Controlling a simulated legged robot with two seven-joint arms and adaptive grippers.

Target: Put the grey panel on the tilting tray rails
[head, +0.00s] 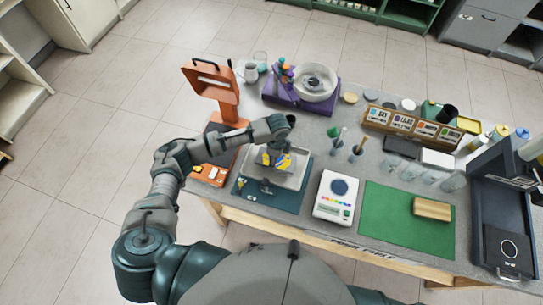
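My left arm reaches in from the left over the bench. Its gripper (274,150) points down over a light grey, shallow tray-like piece (290,180) on a dark teal mat (288,202). Yellow and blue bits show under the wrist, and the fingers are too small and covered to tell open from shut. The grey piece may be the grey panel; I cannot tell for sure. A dark tray frame (488,225) with raised sides stands at the right end and may be the tilting tray; its rails are not clear. My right gripper is not in view.
An orange stand (225,100) is left of my gripper. A purple box with a white bowl (316,82) stands behind. A white scale (336,196), a green mat (390,222) with a wooden block (432,208), and clear cups (432,176) lie rightward.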

